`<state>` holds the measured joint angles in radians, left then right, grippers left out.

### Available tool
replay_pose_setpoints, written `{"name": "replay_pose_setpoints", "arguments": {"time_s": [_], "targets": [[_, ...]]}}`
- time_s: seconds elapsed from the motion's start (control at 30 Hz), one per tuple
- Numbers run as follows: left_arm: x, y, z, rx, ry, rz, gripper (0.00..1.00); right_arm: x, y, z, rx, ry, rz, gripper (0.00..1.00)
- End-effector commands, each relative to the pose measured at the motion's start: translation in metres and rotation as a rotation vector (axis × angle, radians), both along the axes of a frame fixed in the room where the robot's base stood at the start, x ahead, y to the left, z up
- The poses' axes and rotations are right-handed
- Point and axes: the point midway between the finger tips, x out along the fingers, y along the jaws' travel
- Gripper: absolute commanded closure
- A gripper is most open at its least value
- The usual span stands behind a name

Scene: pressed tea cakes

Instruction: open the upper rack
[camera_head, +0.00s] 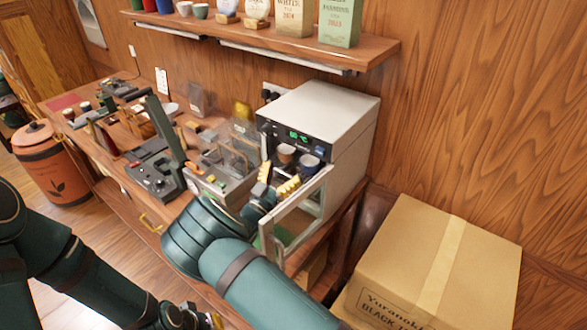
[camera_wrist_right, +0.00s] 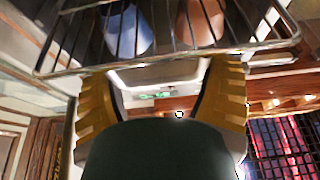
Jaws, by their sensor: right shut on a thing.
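A white cabinet (camera_head: 325,113) with a green digital display (camera_head: 298,135) stands at the bench's right end. Its glass door (camera_head: 308,210) is swung open. Two cups, one brown (camera_head: 285,153) and one blue-grey (camera_head: 310,163), sit inside near the front. In the right wrist view the wire upper rack (camera_wrist_right: 170,63) crosses the top, with the cups beyond its bars. My right gripper (camera_head: 276,179), with yellow fingers, is at the cabinet opening and shut on the rack's front edge; the exact contact is hard to see. My left gripper (camera_head: 200,318) is partly cut off at the bottom edge.
The open door stands close beside my right wrist. A large cardboard box (camera_head: 400,245) is on the floor at right. The bench left of the cabinet is crowded with devices (camera_head: 160,175). A shelf with tins (camera_head: 340,22) hangs above.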

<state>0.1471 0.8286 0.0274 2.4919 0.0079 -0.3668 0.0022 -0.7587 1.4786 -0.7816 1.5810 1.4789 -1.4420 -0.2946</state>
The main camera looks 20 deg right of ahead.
Motion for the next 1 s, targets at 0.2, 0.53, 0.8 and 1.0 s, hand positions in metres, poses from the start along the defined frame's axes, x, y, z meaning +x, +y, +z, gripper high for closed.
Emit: {"name": "replay_pose_setpoints", "arguments": {"time_s": [0.2, 0.53, 0.8, 1.0], "targets": [[0.000, -0.001, -0.020, 0.004, 0.001, 0.001, 1.00, -0.029, 0.034, -0.004, 0.002, 0.003, -0.005, 0.65], [0.001, -0.001, -0.031, 0.006, 0.001, 0.001, 1.00, -0.052, 0.062, -0.003, 0.000, 0.005, -0.007, 0.65], [0.001, -0.001, -0.032, 0.006, 0.001, 0.001, 1.00, -0.054, 0.065, -0.003, 0.000, 0.006, -0.009, 0.65], [0.001, -0.002, -0.031, 0.006, 0.001, 0.001, 1.00, -0.054, 0.064, -0.003, -0.001, 0.007, -0.009, 0.08]]}}
